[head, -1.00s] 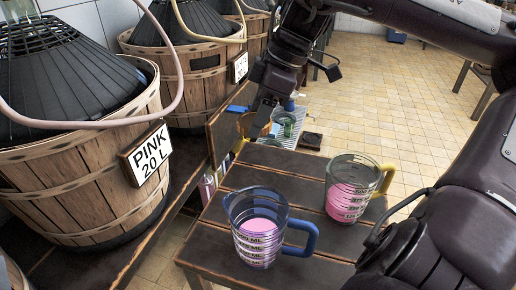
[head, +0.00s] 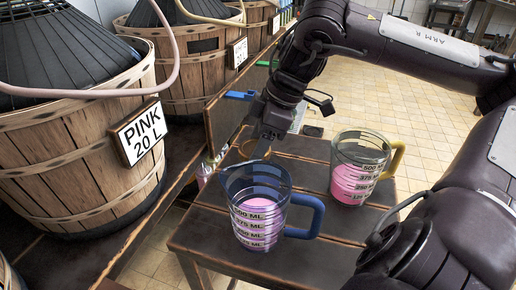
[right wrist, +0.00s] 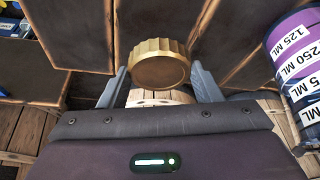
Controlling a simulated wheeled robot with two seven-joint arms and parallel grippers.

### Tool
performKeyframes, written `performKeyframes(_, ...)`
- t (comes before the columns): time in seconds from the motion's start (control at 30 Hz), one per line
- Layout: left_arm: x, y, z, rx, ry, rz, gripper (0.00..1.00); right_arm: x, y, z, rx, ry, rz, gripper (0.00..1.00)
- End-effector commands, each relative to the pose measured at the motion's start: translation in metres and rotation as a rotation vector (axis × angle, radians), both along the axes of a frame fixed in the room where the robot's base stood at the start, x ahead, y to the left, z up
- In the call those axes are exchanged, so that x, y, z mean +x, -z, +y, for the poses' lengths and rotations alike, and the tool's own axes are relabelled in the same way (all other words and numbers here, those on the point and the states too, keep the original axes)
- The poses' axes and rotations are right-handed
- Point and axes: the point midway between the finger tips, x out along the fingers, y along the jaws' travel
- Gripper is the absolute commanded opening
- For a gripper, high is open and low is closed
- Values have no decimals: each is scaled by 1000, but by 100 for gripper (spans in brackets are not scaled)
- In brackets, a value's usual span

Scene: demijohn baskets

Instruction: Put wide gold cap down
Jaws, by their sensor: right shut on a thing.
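The wide gold cap (right wrist: 159,63) has a ridged rim and sits between the two fingers of my right gripper (right wrist: 162,82) in the right wrist view. The gripper is shut on it. In the head view my right gripper (head: 258,148) points down just behind the blue-handled jug, over the far left part of the dark wooden table (head: 305,262). Only a sliver of the cap (head: 246,149) shows there. The cap appears to be above the slats; whether it touches them I cannot tell. My left gripper is not in view.
A yellow-handled jug (head: 358,168) with pink liquid stands to the right. The PINK 20 L basket (head: 70,165) is at the left. Bare slats lie between and behind the jugs.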

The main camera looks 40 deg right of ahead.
Motion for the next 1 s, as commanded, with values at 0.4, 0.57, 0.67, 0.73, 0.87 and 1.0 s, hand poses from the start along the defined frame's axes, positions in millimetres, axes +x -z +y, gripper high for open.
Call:
performKeyframes(0.4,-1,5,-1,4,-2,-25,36,0,28,0,1,-1,0,36)
performKeyframes(0.57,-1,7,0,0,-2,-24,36,0,32,0,2,-2,0,59)
performKeyframes(0.67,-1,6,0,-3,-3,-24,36,0,31,0,1,-2,1,72)
performKeyframes(0.73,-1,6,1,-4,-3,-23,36,0,31,0,1,-2,1,80)
performKeyframes(0.87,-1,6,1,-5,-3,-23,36,0,31,0,1,0,1,80)
performKeyframes(1.0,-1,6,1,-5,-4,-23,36,0,30,0,1,0,1,80)
